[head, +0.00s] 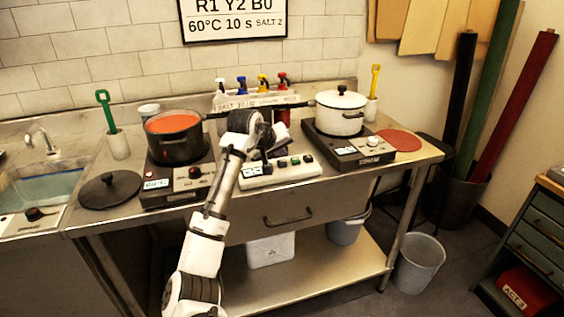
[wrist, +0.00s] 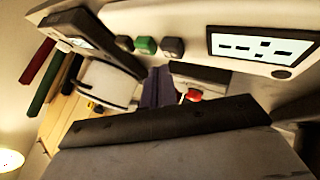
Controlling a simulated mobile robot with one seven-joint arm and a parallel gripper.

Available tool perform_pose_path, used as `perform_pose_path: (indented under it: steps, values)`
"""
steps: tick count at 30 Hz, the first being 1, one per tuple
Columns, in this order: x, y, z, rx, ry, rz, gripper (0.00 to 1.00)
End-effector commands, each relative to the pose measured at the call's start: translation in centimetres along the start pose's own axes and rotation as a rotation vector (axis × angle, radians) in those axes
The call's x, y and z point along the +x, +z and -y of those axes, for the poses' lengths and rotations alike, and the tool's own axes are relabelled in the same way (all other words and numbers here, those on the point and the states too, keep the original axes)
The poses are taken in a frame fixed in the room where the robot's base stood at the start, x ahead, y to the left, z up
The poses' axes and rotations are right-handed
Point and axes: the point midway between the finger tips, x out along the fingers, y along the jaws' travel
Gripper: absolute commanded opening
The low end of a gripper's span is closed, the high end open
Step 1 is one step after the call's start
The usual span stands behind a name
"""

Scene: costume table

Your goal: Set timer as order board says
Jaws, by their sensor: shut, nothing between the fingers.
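The order board (head: 235,20) on the tiled wall reads "R1 Y2 B0" and "60°C 10 s SALT 2"; its top is cut off. The timer (head: 280,174) is a white box on the counter between the two hotplates, with a lit display and a row of buttons. In the wrist view the timer's display (wrist: 262,46) shows short dark bars I cannot read as digits. A green button (wrist: 145,45) sits between two dark grey ones. My gripper (wrist: 160,85) is shut and empty, close to the timer's button side.
An orange-filled pot (head: 173,140) stands on the left hotplate and a lidded white pot (head: 340,113) on the right one. Several pump bottles (head: 262,84) stand behind the timer. A black lid (head: 110,189) lies at left, a red disc (head: 399,140) at right.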

Motion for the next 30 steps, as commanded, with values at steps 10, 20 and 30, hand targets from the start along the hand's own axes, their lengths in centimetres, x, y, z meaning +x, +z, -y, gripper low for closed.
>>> perform_pose_path:
  steps: [10, 20, 30]
  values:
    - [0.41, 0.32, 0.28, -0.001, 0.001, 0.002, 0.00]
    - [0.58, 0.43, 0.43, 0.000, 0.000, 0.000, 0.00]
    - [0.78, 0.57, 0.55, 0.000, 0.000, 0.000, 0.00]
